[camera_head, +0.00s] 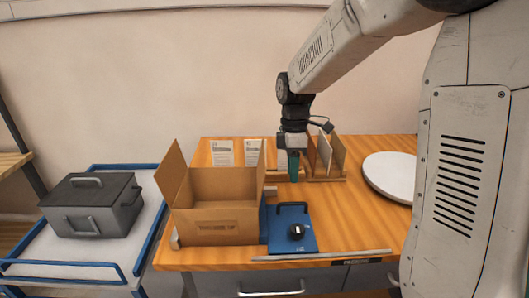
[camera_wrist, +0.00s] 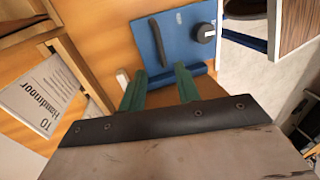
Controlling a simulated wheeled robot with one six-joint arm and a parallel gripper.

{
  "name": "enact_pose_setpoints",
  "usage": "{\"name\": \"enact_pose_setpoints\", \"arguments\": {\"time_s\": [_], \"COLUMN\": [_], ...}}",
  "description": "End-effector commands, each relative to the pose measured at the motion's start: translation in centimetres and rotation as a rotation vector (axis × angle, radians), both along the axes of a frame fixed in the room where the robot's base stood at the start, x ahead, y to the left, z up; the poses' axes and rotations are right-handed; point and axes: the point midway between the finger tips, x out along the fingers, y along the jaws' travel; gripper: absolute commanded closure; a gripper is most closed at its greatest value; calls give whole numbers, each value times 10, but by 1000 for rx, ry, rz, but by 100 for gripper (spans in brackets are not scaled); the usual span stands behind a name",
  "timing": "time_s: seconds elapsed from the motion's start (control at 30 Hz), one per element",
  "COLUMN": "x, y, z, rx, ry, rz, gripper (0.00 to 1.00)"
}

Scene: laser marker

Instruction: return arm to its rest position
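My arm (camera_head: 345,45) reaches in from the upper right of the head view and bends down over the wooden table (camera_head: 345,220). My gripper (camera_head: 293,178) points down above the back middle of the table, between the cardboard box and the wooden rack. In the wrist view, the two green fingers of my gripper (camera_wrist: 159,72) stand apart with nothing held between them. Beyond the fingertips lies the blue panel (camera_wrist: 178,45) with a dark handle and knob. The height of the fingertips above the table is hard to tell.
An open cardboard box (camera_head: 213,206) stands left of my gripper, beside the blue panel (camera_head: 288,216). A wooden rack (camera_head: 325,176) holding boards is close on the right. A white round plate (camera_head: 392,175) lies farther right. A grey lidded box (camera_head: 92,206) sits on a cart at left.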

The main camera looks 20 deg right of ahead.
Motion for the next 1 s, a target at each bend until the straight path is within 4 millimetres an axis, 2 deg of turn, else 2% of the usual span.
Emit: {"name": "enact_pose_setpoints", "arguments": {"time_s": [0.17, 0.27, 0.37, 0.47, 0.67, 1.0], "x": [0, -2, -14, -36, -88, -197], "y": [0, 0, 0, 1, 6, 15], "z": [0, -1, -7, -3, 23, 64], "rx": [-5, -22, -53, -93, -167, -210], "ry": [3, 14, 55, 79, 72, -39], "rz": [-27, -114, -248, -406, -713, -1169], "gripper": [67, 67, 67, 67, 67, 67]}}
